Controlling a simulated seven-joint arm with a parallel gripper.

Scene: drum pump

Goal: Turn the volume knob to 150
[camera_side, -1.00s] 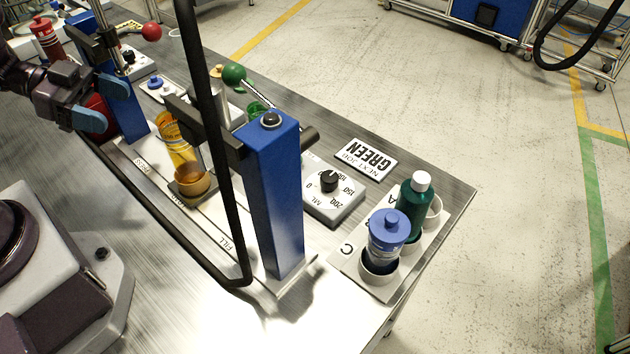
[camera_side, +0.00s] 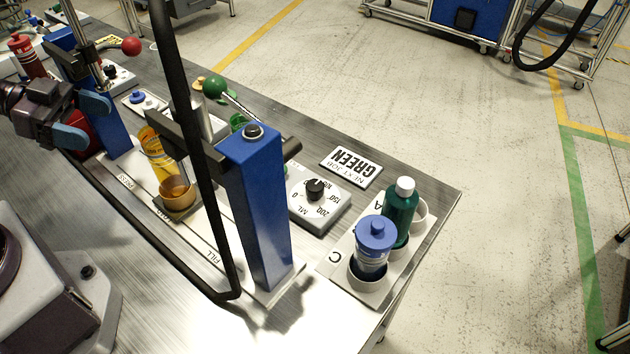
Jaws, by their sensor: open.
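The volume knob (camera_side: 315,188) is a black knob on a grey dial box (camera_side: 322,217) right of the tall blue post. The dial face shows ML, 0, 150 and 200, with another mark partly hidden. I cannot tell clearly which mark the knob points to. My gripper (camera_side: 84,121) is at the far left, with its two blue-tipped fingers apart.
The blue post (camera_side: 258,210) with a green-ball lever (camera_side: 215,87) and a black hose stand between my gripper and the dial. A sign reading GREEN (camera_side: 351,166) lies behind the dial. A rack (camera_side: 338,262) with a blue-capped bottle (camera_side: 372,245) and a green bottle (camera_side: 400,215) stands right.

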